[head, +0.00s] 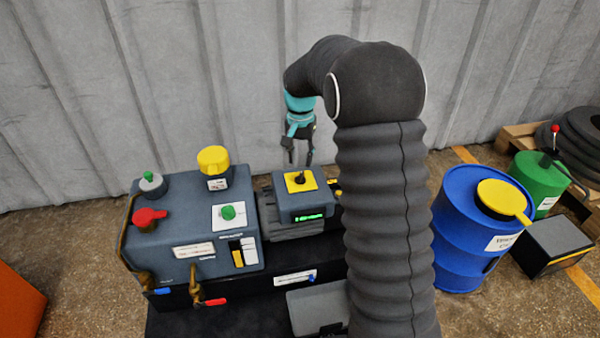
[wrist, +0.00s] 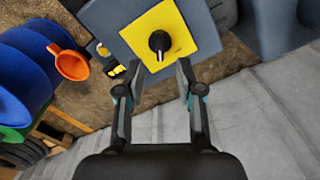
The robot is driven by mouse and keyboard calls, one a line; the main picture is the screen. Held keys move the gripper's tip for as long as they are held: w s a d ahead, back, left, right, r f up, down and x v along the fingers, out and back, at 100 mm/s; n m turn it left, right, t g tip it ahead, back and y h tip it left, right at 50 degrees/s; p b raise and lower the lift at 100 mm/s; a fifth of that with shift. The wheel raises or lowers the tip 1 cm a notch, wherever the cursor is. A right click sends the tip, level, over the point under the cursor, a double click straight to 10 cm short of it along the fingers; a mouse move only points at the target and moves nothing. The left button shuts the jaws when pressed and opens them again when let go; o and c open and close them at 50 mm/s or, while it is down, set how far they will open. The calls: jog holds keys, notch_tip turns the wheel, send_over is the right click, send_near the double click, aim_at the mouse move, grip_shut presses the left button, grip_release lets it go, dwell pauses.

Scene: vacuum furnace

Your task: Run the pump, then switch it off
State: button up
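The pump's grey switch box (head: 290,205) carries a yellow plate (head: 309,185) with a black rotary knob (head: 300,178) on top. A green display (head: 311,217) is lit on its front. In the wrist view, the knob (wrist: 159,41) stands on the yellow plate (wrist: 181,35), its white mark pointing down the picture toward my gripper. My gripper (head: 301,160) is open and empty just above and behind the knob in the head view. In the wrist view, its two fingertips (wrist: 160,66) are apart, with the knob beyond them, not between them.
A blue drum (head: 462,240), a green drum (head: 540,178) and a dark box (head: 553,246) stand right. A corrugated wall (head: 200,80) is close behind.

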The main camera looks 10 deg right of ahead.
aim_at(300, 174)
notch_tip(300, 174, down, 6)
jog(key=shift+r, duration=0.15)
dwell(0.3)
grip_shut()
